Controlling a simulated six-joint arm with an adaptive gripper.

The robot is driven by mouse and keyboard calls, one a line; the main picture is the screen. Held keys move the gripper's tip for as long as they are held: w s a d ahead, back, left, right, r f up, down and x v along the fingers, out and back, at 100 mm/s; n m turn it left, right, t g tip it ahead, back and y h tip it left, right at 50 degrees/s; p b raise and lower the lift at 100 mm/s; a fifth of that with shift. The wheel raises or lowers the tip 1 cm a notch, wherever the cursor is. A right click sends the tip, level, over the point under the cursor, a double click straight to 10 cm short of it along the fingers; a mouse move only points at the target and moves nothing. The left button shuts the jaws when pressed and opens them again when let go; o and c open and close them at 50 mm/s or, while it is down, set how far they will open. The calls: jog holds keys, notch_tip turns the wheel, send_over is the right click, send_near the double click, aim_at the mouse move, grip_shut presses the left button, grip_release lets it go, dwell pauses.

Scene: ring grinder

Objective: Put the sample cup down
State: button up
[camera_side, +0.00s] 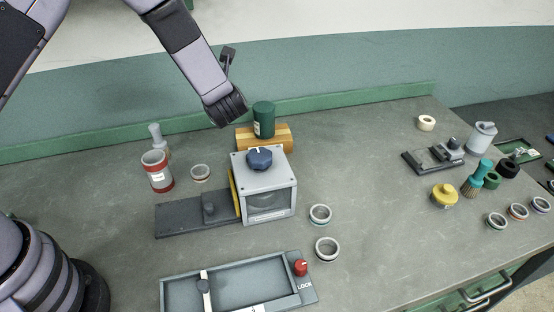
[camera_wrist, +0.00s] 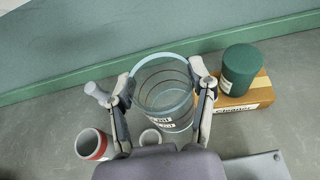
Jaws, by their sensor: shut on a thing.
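In the wrist view, the sample cup (camera_wrist: 165,97) is a clear, see-through vessel with a pale teal rim and a small printed label low on its wall. My gripper (camera_wrist: 163,78) is shut on it, one finger on each side. The dark end of my gripper (camera_side: 228,108) shows in the side view, above the bench and left of the green canister. The cup cannot be made out in the side view. I cannot tell the exact height of its base above the bench.
A red-and-white jar (camera_side: 157,171), a ring (camera_side: 200,172) and a pale knobbed tool (camera_side: 157,137) stand left.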

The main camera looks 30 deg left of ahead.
jog(key=w+d+m+t+h, duration=0.2)
jog(key=w+d, duration=0.1)
jog(key=d, duration=0.9)
jog(key=w+d+m+t+h, duration=0.1)
jog(key=w+d+m+h, duration=0.1)
jog(key=d, duration=0.9)
jog(key=shift+a+f, duration=0.15)
jog(key=shift+f, duration=8.4)
jog(key=shift+f, duration=0.1)
jog(key=o, duration=0.8)
jog(key=shift+c, duration=0.2)
